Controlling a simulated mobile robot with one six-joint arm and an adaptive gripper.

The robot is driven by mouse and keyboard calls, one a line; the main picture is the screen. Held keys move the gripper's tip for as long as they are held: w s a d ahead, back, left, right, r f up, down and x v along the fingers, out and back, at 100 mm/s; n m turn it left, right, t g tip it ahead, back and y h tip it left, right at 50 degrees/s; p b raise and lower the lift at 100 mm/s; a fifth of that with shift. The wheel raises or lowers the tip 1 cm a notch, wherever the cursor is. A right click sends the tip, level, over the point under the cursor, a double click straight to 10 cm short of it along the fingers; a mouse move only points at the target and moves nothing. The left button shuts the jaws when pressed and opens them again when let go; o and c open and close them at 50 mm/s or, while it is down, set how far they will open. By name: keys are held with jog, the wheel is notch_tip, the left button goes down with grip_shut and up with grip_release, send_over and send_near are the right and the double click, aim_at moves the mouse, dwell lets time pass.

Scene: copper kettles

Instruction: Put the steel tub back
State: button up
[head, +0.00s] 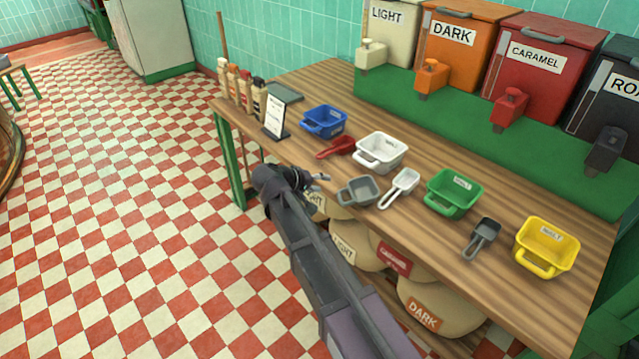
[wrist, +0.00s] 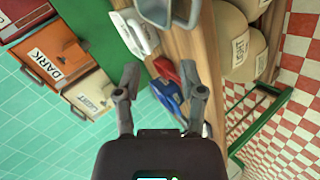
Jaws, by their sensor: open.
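The steel tub (head: 358,190) is a small grey, open-topped tub with a handle. It stands on the wooden table near the front edge, left of a white scoop (head: 399,188). In the wrist view the steel tub (wrist: 168,12) is at the top edge, partly cut off, beyond my fingertips. My gripper (head: 318,179) is at the table's front edge, just left of the steel tub. In the wrist view my gripper (wrist: 165,82) is open, with nothing held between its fingers.
On the table (head: 310,85) are a blue tub (head: 324,121), red scoop (head: 336,147), white tub (head: 380,151), green tub (head: 453,192), dark scoop (head: 482,239) and yellow tub (head: 546,245). A sign (head: 275,118) and bottles stand left. Dispensers (head: 463,45) line the back; sacks (head: 360,244) sit below.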

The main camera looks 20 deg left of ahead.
dwell(0.3)
